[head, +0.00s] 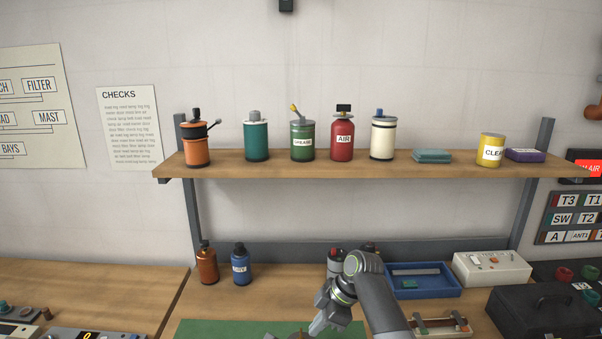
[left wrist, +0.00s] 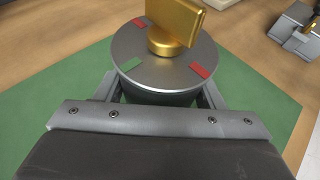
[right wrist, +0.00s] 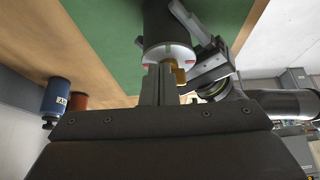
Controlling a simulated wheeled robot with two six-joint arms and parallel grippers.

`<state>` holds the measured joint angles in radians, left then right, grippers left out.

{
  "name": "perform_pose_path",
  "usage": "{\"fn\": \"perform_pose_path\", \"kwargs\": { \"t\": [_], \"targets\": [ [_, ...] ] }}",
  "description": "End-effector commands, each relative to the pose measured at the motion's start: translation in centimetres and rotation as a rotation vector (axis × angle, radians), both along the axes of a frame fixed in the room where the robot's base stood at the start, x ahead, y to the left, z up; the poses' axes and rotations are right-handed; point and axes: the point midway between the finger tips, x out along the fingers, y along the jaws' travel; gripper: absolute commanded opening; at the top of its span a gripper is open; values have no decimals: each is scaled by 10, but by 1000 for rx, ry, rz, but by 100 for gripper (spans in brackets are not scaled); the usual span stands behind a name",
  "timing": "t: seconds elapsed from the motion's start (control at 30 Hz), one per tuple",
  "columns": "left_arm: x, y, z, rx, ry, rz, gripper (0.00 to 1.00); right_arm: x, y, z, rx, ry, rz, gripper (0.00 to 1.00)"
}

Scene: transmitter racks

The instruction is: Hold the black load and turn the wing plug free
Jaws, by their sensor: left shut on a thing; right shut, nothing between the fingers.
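The black load (left wrist: 160,97) stands on the green mat in the left wrist view, with a silver top disc bearing red and green marks. The gold wing plug (left wrist: 178,25) sits upright at the disc's centre. My left gripper (left wrist: 160,88) is shut around the load's body, one finger on each side. In the right wrist view the load (right wrist: 158,22) shows beyond my right gripper (right wrist: 160,78), whose closed fingers partly hide the wing plug (right wrist: 180,76).
A green mat (head: 225,331) covers the bench middle. A blue tray (head: 425,291), a white box (head: 490,268) and a black case (head: 545,312) stand to the right. Orange (head: 207,266) and blue (head: 241,268) bottles stand at the back left. A shelf (head: 360,168) of cans hangs above.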

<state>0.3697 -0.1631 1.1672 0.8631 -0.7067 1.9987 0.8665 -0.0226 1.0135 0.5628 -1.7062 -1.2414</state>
Motion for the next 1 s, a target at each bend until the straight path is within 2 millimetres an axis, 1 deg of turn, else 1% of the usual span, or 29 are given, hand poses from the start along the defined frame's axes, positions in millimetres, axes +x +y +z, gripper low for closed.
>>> {"fn": "perform_pose_path", "kwargs": {
  "t": [0.17, 0.5, 0.63, 0.77, 1.0],
  "targets": [
    [0, 0, 0, 0, 0, 0, 27, 1, -3, 4, 1, -1, 0, 0],
    [0, 0, 0, 0, 0, 0, 27, 1, -3, 44, 0, -3, 1, 0],
    [0, 0, 0, 0, 0, 0, 27, 1, -3, 56, 0, -2, 0, 0],
    [0, 0, 0, 0, 0, 0, 27, 1, -3, 60, 0, 0, 0, 0],
    [0, 0, 0, 0, 0, 0, 27, 1, -3, 60, 0, 0, 0, 0]
  ]
}}
